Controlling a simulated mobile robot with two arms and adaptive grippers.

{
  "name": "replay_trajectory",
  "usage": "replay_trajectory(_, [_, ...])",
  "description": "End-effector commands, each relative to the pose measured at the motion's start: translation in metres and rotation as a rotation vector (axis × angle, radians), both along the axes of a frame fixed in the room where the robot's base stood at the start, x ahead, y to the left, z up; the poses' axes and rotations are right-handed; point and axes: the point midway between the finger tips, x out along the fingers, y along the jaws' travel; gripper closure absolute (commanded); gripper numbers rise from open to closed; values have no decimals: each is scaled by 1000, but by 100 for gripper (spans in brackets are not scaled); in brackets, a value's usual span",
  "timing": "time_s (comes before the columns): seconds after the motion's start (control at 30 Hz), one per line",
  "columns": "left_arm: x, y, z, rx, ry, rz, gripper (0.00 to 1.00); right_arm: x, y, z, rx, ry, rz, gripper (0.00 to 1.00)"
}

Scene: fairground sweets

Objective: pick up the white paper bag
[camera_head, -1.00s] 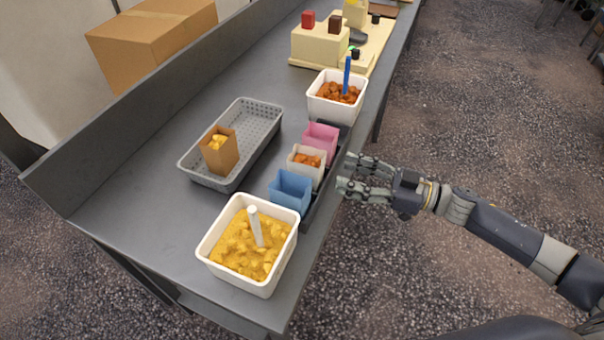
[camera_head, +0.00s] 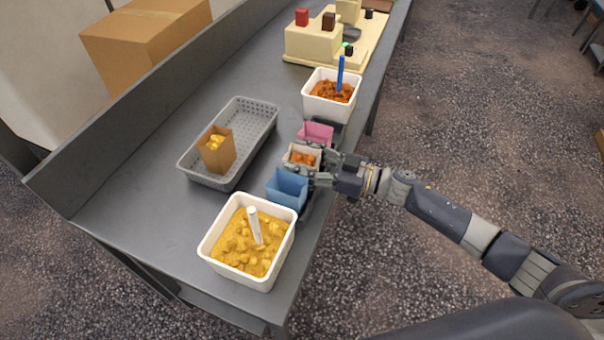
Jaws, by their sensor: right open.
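The white paper bag (camera_head: 291,162) stands between the pink bag and the blue bag near the counter's right edge, with orange-brown sweets inside. My right gripper (camera_head: 313,164) is open, coming in from the right, with its fingers at the bag's right side, one toward the pink bag and one toward the blue bag. The fingers hide part of the bag, and I cannot tell whether they touch it. My left gripper is not in view.
A pink bag (camera_head: 317,132) and a blue bag (camera_head: 287,189) stand close on either side. A white tub of yellow pieces (camera_head: 204,246) is in front, a tub of brown pieces (camera_head: 316,105) behind. A grey basket (camera_head: 188,172) holds a brown bag (camera_head: 222,157).

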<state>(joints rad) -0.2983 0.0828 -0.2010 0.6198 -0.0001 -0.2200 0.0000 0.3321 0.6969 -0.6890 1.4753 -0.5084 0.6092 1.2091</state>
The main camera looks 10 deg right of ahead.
Motion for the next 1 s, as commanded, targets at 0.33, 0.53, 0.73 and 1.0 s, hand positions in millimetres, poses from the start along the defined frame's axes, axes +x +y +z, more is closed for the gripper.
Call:
replay_trajectory(0.33, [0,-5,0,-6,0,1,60,0,-1,0,0,0,-1,69])
replay_trajectory(0.53, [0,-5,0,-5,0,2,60,0,-1,0,0,0,-1,69])
replay_trajectory(0.73, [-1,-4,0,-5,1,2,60,0,-1,20,-2,-5,1,69])
replay_trajectory(1.0, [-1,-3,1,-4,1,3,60,0,-1,74,-3,-5,1,69])
